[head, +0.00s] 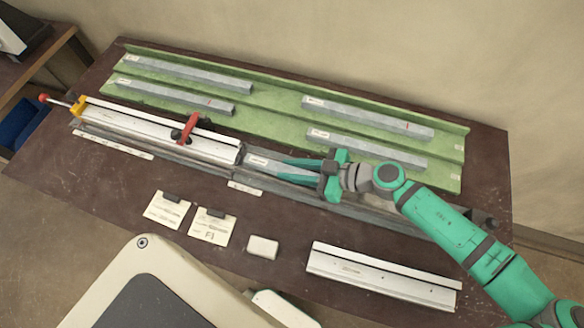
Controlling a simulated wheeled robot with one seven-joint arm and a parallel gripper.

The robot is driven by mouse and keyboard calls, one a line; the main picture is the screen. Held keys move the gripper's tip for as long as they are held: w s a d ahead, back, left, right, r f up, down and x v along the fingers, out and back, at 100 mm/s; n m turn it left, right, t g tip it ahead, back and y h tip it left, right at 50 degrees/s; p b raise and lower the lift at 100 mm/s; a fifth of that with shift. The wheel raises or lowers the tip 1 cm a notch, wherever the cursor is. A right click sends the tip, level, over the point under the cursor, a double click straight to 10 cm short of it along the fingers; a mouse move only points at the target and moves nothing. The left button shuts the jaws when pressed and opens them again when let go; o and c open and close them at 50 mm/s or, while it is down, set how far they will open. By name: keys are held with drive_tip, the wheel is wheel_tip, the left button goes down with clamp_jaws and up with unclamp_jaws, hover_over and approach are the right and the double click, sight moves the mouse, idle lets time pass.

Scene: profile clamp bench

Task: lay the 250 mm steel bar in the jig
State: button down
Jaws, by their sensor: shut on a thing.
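My gripper (284,169), with teal fingers, reaches in from the right. It is shut on a grey steel bar (258,161) with a pale label at its left end. The bar lies along the line of the long jig (150,130), just right of the jig's silver profile section. My fingers and hand hide its right part. I cannot tell whether it rests on the jig floor or hangs slightly above it. The jig has a red clamp (187,127) near its middle and a yellow end block (79,105) at its left end. The label lettering is too small to read.
A green tray (275,115) behind the jig holds several grey bars. In front lie two cards (167,209) (212,227), a small white block (263,247) and a white profile piece (382,277). A dark knob (485,222) stands at the right. Brown bench shows bare between them.

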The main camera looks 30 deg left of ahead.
drive_tip(key=shift+f, duration=0.35)
drive_tip(key=shift+f, duration=0.35)
drive_tip(key=c, duration=1.8)
unclamp_jaws()
drive_tip(key=shift+d, duration=0.1)
drive_tip(key=shift+o, duration=0.2)
drive_tip(key=shift+r, duration=0.1)
drive_tip(key=v, duration=0.5)
drive_tip(key=r+v, duration=0.1)
drive_tip(key=v, duration=0.5)
drive_tip(key=shift+a, duration=0.2)
drive_tip(key=shift+d+r, duration=0.3)
drive_tip(key=shift+d, duration=0.2)
drive_tip(key=shift+w, duration=0.2)
